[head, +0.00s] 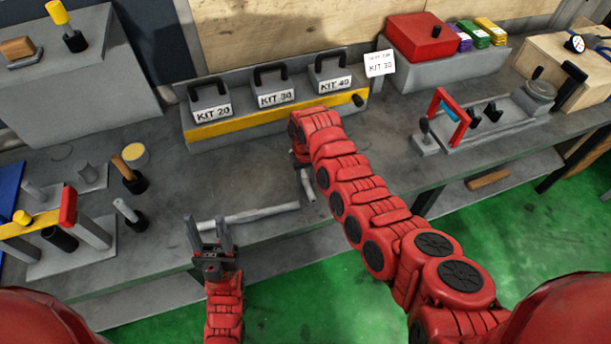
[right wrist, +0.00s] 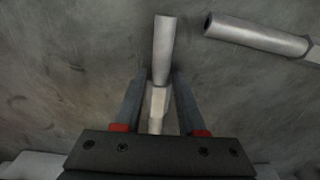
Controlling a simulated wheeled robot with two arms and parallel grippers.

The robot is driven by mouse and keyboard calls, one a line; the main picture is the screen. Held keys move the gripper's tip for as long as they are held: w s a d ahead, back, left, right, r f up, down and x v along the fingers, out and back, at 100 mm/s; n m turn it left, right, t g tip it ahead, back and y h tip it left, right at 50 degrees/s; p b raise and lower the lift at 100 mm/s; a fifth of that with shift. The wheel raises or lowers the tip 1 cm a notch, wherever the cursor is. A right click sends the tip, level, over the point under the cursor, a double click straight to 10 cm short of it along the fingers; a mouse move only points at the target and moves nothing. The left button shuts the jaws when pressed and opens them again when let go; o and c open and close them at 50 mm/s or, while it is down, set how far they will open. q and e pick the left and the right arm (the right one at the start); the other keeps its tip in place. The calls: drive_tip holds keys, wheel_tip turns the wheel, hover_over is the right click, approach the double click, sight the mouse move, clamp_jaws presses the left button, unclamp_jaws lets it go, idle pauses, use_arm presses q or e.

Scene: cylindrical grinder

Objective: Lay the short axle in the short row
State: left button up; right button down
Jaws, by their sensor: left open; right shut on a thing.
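My right gripper (right wrist: 159,86) is shut on a pale metal axle, the short axle (right wrist: 163,45), which sticks out beyond the fingertips in the right wrist view. In the head view the axle (head: 308,188) shows just below the right arm's end, over the bench; most of the gripper is hidden behind the arm. I cannot tell whether the axle touches the bench. A longer grey axle (head: 258,213) lies on the bench to its left, and its end shows in the right wrist view (right wrist: 257,37). My left gripper (head: 210,235) is open and empty at the bench's front edge. I cannot make out the short row.
A grey stand with a yellow strip (head: 232,127) holds black-handled weights marked KIT 20, KIT 30 and KIT 40. A sign (head: 380,64) reads KIT 30. Fixtures with upright posts (head: 95,232) stand at the left. A red box (head: 421,38) and a red-handled fixture (head: 449,117) are at the right.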

drive_tip(key=shift+f, duration=0.1)
drive_tip(key=c, duration=0.5)
unclamp_jaws()
